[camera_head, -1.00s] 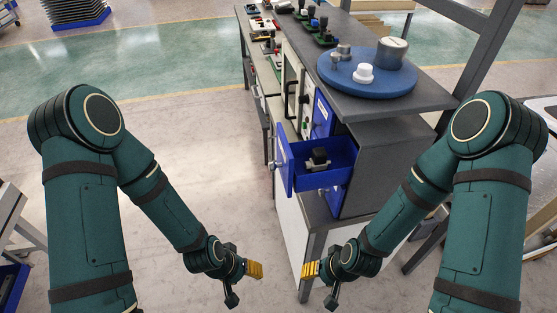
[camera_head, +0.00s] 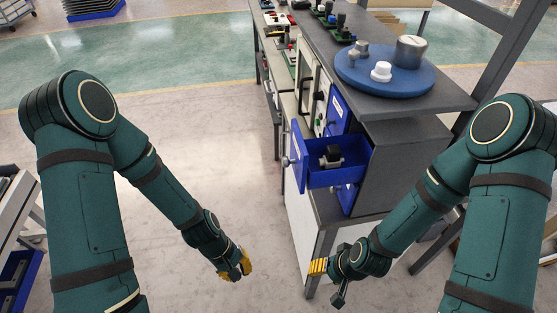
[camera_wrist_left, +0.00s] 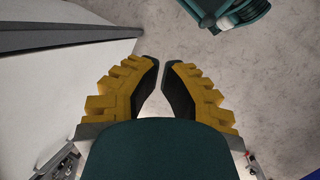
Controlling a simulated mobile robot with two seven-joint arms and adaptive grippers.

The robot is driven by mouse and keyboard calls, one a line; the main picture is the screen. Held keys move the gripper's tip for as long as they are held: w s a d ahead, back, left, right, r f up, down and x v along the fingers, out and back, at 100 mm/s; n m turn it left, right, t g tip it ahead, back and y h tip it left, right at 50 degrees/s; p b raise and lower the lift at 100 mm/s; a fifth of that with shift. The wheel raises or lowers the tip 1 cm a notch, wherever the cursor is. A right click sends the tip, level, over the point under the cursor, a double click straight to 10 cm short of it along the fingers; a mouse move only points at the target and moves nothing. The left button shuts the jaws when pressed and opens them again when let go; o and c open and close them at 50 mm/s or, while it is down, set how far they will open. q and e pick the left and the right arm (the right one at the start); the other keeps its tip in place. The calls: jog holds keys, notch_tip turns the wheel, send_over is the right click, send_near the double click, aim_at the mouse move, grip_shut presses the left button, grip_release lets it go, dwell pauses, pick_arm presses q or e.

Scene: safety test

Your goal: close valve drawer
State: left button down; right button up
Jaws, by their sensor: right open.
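The blue valve drawer (camera_head: 353,177) is pulled out of the workbench cabinet, below the bench top. Its front panel (camera_head: 298,156) with a round grey knob faces left. A dark and grey valve-like part (camera_head: 331,157) lies inside. My left gripper (camera_head: 240,268) is left of and below the drawer in the picture, apart from it. Its yellow-padded fingers in the left wrist view (camera_wrist_left: 161,66) lean together with a narrow, empty gap between their tips. My right gripper (camera_head: 318,267) is open below the drawer, beside the bench leg, and seems to touch nothing.
A blue round plate (camera_head: 360,77) with a grey cylinder and a white knob sits on the bench top (camera_head: 412,99). Another blue drawer front (camera_head: 338,112) is shut behind the open one. The floor (camera_head: 215,150) left of the bench is clear.

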pick_arm(q)
jog(key=w+a+r+n+t+h, duration=0.2)
jog(key=w+r+n+h, duration=0.25)
jog(key=r, duration=0.35)
jog(key=w+a+r+n+t+h, duration=0.2)
jog(key=w+r+n+h, duration=0.25)
jog(key=r, duration=0.35)
jog(key=w+a+r+n+t+h, duration=0.2)
jog(key=w+r+n+h, duration=0.2)
jog(key=r+n, duration=0.3)
jog(key=w+d+r, duration=0.1)
jog(key=d, duration=0.6)
jog(key=w+d+m, duration=0.1)
jog(key=w+d, duration=0.1)
jog(key=d, duration=0.5)
jog(key=shift+w+r+b, duration=0.3)
jog(key=shift+r+b, duration=0.05)
jog(key=shift+b, duration=0.1)
